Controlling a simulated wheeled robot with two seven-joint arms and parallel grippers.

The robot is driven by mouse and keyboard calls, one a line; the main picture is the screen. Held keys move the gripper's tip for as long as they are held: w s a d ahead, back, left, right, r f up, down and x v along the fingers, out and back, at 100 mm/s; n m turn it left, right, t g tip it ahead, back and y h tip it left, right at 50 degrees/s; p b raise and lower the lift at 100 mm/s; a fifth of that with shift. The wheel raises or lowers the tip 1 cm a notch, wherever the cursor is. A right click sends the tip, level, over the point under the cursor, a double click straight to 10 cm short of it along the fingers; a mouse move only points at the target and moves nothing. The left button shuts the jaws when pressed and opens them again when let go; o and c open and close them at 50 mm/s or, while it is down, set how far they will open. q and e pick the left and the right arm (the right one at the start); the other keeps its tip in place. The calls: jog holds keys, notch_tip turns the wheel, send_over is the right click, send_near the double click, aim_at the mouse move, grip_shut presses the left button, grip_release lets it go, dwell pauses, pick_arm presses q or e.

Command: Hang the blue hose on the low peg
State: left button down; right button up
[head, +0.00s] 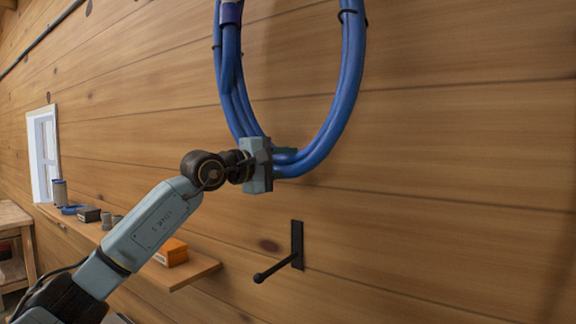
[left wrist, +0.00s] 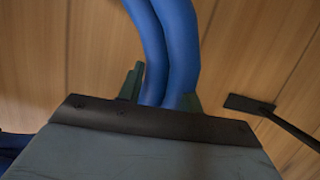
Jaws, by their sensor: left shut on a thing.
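The blue hose (head: 345,100) is a coiled loop hanging in front of the plank wall, with dark ties around it. Its top is out of the head view. My left gripper (head: 283,156) is shut on the bottom of the loop; in the left wrist view the hose (left wrist: 168,50) passes between the gripper's green fingers (left wrist: 160,92). The low peg (head: 275,270) is a black rod on a wall plate, below the gripper and empty. It also shows in the left wrist view (left wrist: 285,122), to the right of the fingers. My right gripper is not in view.
A wooden shelf (head: 205,268) runs along the wall at lower left. A white-framed window (head: 43,155) is at far left. The wall right of the peg is clear.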

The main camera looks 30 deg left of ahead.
pick_arm(q)
jog(key=shift+s+a+r+b, duration=0.1)
jog(key=shift+s+a+b, duration=0.1)
jog(key=shift+s+b, duration=1.55)
jog(key=shift+s+a+r+b, duration=0.15)
jog(key=shift+s+b, duration=0.75)
jog(key=shift+s, duration=1.6)
jog(key=s+a+b, duration=0.1)
jog(key=s+b, duration=0.4)
jog(key=s, duration=0.6)
jog(key=shift+s, duration=0.3)
jog(key=shift+f, duration=0.15)
